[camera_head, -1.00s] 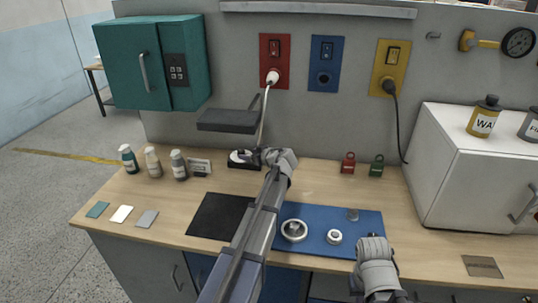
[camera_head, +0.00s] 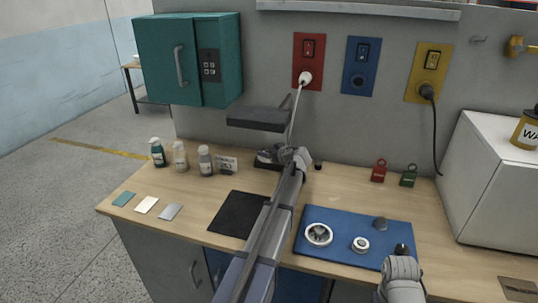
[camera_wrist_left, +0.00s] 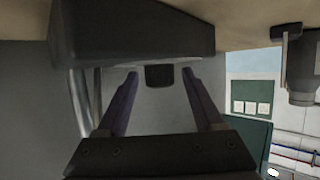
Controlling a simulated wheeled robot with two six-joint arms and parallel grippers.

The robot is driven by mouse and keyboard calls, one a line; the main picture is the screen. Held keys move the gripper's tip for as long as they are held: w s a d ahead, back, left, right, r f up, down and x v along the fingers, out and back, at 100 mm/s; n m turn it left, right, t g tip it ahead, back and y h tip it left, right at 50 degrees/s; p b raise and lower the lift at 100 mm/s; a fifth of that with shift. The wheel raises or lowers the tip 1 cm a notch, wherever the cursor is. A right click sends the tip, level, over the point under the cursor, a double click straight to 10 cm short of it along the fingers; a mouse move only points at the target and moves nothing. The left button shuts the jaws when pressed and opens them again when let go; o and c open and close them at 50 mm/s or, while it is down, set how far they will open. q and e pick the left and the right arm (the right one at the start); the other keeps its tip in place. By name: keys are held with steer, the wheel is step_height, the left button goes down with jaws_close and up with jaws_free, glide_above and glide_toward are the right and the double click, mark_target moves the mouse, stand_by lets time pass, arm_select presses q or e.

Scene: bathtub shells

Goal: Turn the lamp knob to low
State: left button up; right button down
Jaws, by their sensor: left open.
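The desk lamp has a flat dark head (camera_head: 257,118) over a dark base (camera_head: 264,163) on the bench, by the wall. My left gripper (camera_head: 276,155) is at the right side of the base, and its arm hides part of the base. In the left wrist view, the fingers (camera_wrist_left: 158,86) are open, one on each side of a small dark block, which looks like the lamp knob (camera_wrist_left: 159,75).
Several small bottles (camera_head: 181,157) and a label stand left of the lamp. A black mat (camera_head: 236,214) and a blue mat (camera_head: 345,250) with round parts lie in front. A cord runs from the lamp to the red socket panel (camera_head: 308,60). A white box (camera_head: 490,180) stands at right.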

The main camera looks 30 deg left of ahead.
arm_select(q)
jaws_close()
stand_by(0.5)
